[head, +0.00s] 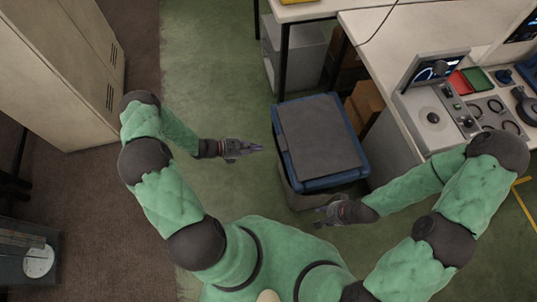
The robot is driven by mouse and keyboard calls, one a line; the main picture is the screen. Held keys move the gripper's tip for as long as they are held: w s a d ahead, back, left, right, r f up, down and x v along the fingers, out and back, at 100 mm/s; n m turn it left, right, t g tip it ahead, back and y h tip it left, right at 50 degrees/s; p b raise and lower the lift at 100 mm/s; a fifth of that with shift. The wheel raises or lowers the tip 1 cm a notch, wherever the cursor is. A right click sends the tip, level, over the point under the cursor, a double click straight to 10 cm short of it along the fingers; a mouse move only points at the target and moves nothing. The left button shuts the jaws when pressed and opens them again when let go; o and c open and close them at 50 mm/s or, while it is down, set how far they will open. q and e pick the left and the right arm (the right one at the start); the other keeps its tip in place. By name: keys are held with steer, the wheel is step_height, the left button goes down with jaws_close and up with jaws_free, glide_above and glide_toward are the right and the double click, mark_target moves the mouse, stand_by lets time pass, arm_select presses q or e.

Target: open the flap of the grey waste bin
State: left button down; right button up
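The waste bin (299,201) stands on the green floor in the middle of the head view, its grey body mostly hidden under a blue-rimmed top. The dark grey flap (320,135) fills the blue rim (278,131) and looks flat and closed. My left gripper (255,149) is left of the bin, pointing toward its left side, with a small gap in the picture. My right gripper (320,212) is by the bin's near right corner, overlapping the lower body in the picture; contact cannot be told. Both grippers look empty, but their finger openings are too small to judge.
A desk (400,35) with devices and trays stands at the right, close to the bin. Cardboard boxes (366,101) and a grey cabinet (300,55) are behind the bin. A beige locker (70,75) stands at the left. The green floor left of the bin is clear.

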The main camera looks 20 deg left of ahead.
arm_select(q)
steer(key=f+b+x, duration=0.1)
steer(key=b+x, duration=0.3)
steer(key=x, duration=0.5)
steer(key=shift+s+a+f+t, duration=0.25)
steer(key=shift+s+f+t, duration=0.05)
steer(key=shift+f, duration=0.05)
arm_select(e)
steer(key=f, duration=0.5)
steer(key=shift+w+a, duration=0.15)
steer(key=shift+a, duration=0.1)
steer(key=shift+r, duration=0.1)
